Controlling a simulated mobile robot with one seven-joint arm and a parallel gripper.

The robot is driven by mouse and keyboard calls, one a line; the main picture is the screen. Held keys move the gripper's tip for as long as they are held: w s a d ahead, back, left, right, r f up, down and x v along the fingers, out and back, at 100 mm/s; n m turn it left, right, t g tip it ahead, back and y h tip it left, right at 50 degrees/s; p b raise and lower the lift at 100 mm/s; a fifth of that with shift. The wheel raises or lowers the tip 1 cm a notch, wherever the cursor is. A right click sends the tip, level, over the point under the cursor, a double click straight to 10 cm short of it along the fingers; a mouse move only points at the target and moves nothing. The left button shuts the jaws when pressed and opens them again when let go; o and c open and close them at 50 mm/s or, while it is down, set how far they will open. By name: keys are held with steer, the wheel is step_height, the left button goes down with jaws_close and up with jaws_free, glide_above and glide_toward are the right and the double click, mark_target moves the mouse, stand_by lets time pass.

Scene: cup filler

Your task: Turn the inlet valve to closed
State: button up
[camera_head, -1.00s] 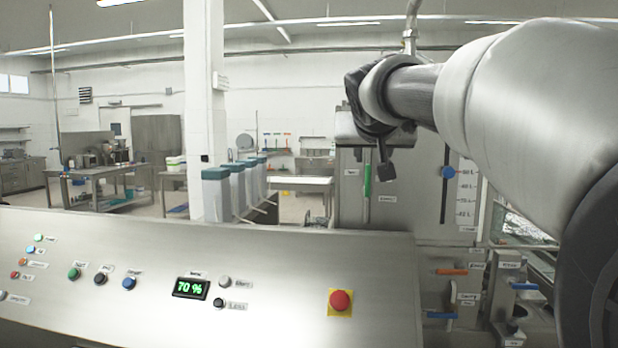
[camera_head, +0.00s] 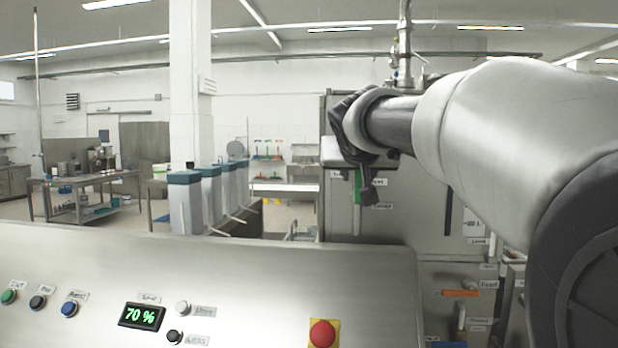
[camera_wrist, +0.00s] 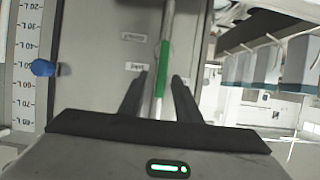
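A vertical lever with a green grip sits on the grey metal cabinet front. In the head view the green grip (camera_head: 357,188) shows just left of the dark end of my gripper (camera_head: 370,193). In the wrist view the green grip (camera_wrist: 164,62) stands between the two dark fingers of my gripper (camera_wrist: 157,88). The fingers are apart, with a gap on each side of the lever, so my gripper is open and empty. Small labels sit beside the lever, but I cannot read them surely. The lever's far ends are partly hidden.
A sloped console (camera_head: 230,275) with buttons, a 70 % display (camera_head: 142,316) and a red stop button (camera_head: 322,333) stands in front. An orange handle (camera_head: 461,293) is lower right. A blue knob (camera_wrist: 43,68) sits beside a scale in the wrist view.

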steer(key=shift+w+f, duration=0.2)
steer(key=shift+w, duration=0.35)
steer(key=shift+s, duration=0.1)
jaws_close()
